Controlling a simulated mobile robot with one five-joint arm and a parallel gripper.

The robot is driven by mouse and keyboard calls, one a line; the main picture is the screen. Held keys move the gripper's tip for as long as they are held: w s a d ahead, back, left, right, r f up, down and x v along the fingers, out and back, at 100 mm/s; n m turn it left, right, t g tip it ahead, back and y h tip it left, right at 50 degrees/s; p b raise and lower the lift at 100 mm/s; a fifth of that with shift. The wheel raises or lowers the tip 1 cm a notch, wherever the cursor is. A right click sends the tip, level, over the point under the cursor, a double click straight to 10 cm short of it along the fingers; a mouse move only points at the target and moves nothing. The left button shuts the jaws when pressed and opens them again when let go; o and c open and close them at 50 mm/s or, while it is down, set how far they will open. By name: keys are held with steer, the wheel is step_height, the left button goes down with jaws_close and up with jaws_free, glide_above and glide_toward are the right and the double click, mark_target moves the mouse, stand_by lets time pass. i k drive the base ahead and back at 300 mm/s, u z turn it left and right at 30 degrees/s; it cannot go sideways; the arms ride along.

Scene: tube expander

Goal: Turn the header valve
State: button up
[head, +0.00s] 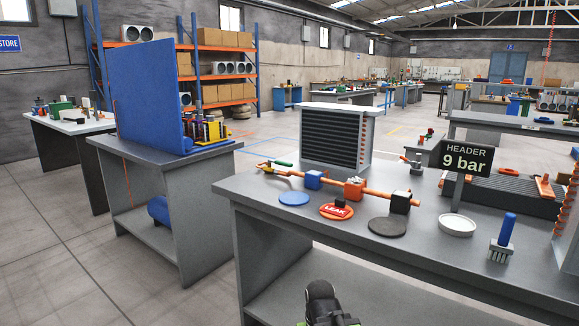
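An orange header pipe (335,186) lies along the grey bench, with a blue block (314,179), an orange block with a grey top (354,188) and a black block (401,202) on it. A green-handled part (282,164) is at its far left end. Which fitting is the header valve I cannot tell. A dark sign (466,159) behind the pipe's right reads "HEADER 9 bar". My gripper (326,302), a dark shape at the bottom edge, is in front of the bench, well apart from the pipe. Its fingers cannot be made out.
A blue disc (294,198), a red "LEAK" disc (336,211) and a dark grey disc (388,227) lie before the pipe. A white dish (457,226) and blue-handled brush (502,238) are right. A finned coil (332,139) stands behind. Floor is clear between the benches.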

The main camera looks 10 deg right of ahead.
mark_target(280, 162)
steer(key=u, duration=0.35)
steer(key=i, duration=0.85)
steer(key=u, duration=0.75)
steer(key=i, duration=0.4)
steer(key=u, duration=0.35)
steer(key=k, duration=0.8)
steer(key=u, duration=0.15)
steer(key=i, duration=0.85)
steer(key=z, duration=0.05)
